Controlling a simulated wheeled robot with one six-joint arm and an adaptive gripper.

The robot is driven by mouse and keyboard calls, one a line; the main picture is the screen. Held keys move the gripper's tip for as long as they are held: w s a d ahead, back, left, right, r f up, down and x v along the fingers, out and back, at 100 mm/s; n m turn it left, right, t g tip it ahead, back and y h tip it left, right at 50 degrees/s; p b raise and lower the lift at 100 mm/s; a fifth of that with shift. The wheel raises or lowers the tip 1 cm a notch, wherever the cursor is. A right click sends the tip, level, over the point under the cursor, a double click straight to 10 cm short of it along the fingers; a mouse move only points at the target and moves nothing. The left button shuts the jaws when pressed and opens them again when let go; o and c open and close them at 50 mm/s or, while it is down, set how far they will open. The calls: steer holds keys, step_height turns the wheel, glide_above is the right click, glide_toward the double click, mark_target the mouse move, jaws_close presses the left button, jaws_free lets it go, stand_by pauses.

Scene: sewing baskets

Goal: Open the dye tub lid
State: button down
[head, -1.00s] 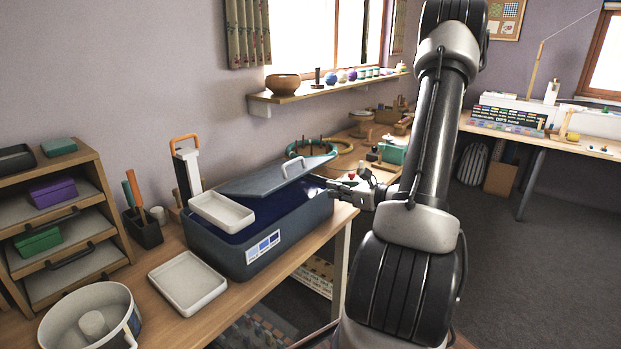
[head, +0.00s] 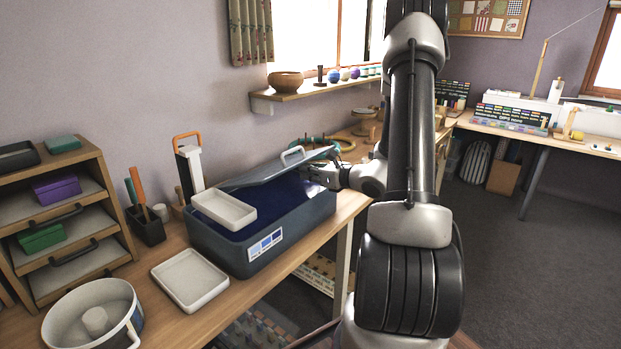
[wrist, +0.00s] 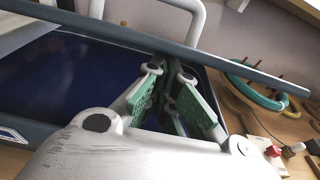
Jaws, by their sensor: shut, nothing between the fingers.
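The dye tub (head: 225,250) is a dark blue-grey box with a blue swatch label and deep blue inside, on the wooden bench. Its grey lid (head: 262,172) is tilted up part way, with a pale handle (head: 293,156) on top; the lid's edge (wrist: 225,72) and handle (wrist: 180,5) cross the wrist view. My gripper (head: 322,176) is at the tub's right end, under the raised lid edge. In the wrist view its green-padded fingers (wrist: 168,72) are shut and empty, over the tub's opening. I cannot tell whether they touch the lid.
A white tray (head: 224,211) rests on the tub's left end and another (head: 190,280) lies in front. A round white pan (head: 60,325) and a drawer rack (head: 100,205) stand at left. Green hoops (wrist: 255,90) lie beyond the tub.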

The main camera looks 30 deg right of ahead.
steer(key=shift+r, duration=0.1)
steer(key=w+a+r+g+h, duration=0.1)
steer(key=w+r+g, duration=0.15)
steer(key=r, duration=0.35)
steer(key=w+a+r+g+h, duration=0.1)
steer(key=w+r+g, duration=0.1)
steer(key=w+r, duration=0.3)
steer(key=w+a+r, duration=0.3)
steer(key=w+r, duration=0.1)
steer(key=w, duration=0.3)
steer(key=w+a+r, duration=0.3)
steer(key=w+r, duration=0.1)
steer(key=w, duration=0.3)
steer(key=shift+d+t, duration=0.1)
steer(key=shift+t, duration=0.15)
